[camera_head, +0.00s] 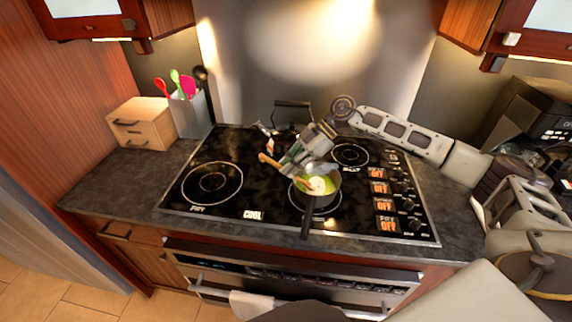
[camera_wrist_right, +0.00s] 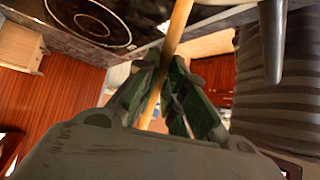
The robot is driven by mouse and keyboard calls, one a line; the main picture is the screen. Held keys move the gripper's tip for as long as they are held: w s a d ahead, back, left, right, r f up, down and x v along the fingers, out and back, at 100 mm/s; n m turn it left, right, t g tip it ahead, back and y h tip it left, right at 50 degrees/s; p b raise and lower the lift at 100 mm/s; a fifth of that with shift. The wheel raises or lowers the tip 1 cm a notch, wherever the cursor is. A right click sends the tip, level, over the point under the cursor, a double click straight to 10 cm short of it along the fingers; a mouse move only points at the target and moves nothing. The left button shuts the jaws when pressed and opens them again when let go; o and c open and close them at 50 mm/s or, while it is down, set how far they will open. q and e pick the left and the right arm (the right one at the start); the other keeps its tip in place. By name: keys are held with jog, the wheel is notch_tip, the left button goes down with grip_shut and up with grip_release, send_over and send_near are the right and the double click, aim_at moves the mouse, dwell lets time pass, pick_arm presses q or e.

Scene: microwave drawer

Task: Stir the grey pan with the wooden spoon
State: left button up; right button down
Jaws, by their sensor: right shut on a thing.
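The grey pan (camera_head: 318,204) stands on the front right burner of the black cooktop, its handle pointing to the front. It holds yellow-green food with a pale patch. My right gripper (camera_head: 289,168) is over the pan's left rim and shut on the wooden spoon (camera_head: 267,160). The spoon is tilted, its handle end up to the left and its lower end at the food in the pan. In the right wrist view the spoon (camera_wrist_right: 178,28) runs between the green fingers of my right gripper (camera_wrist_right: 163,68). My left gripper is not in view.
A dark kettle-like object (camera_head: 285,140) stands at the back of the cooktop (camera_head: 236,150), behind my right gripper. The left front burner (camera_head: 212,183) is empty. A utensil holder (camera_head: 190,115) and wooden box (camera_head: 142,122) stand at left. A coffee machine (camera_head: 540,120) is at right.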

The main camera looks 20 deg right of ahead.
jog(key=shift+d+f, duration=0.25)
jog(key=shift+f, duration=0.1)
jog(key=shift+d, duration=0.15)
dwell(0.4)
